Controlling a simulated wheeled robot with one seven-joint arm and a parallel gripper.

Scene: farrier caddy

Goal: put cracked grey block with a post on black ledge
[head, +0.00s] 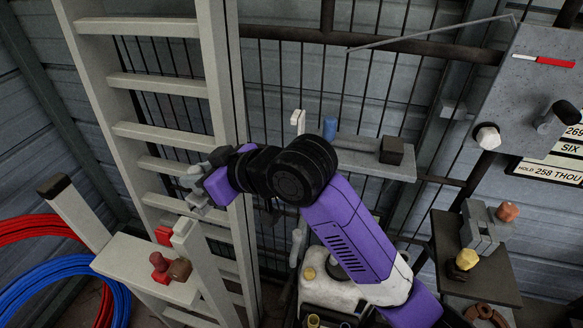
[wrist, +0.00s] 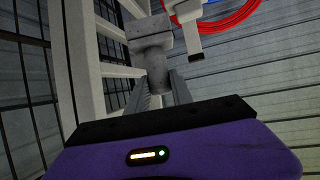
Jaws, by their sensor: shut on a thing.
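My gripper (head: 203,188) is shut on the grey block with a post (wrist: 150,48). In the wrist view the block's wide part is at the far end, with the post between my fingers (wrist: 162,88). In the head view the grey block (head: 190,178) shows only partly at the fingertips, in front of the pale ladder. Cracks are too small to make out. The black ledge (head: 504,284) is at the right of the head view, far from my gripper. A grey vise-like object (head: 481,226), an orange piece (head: 507,211) and a yellow piece (head: 466,259) stand on it.
A grey shelf (head: 350,158) on the wire grid holds a blue cylinder (head: 329,129) and a dark cube (head: 391,150). A pale ledge (head: 130,262) holds red and brown pieces. Hoses (head: 50,268) are at left. A grey panel (head: 535,75) hangs upper right.

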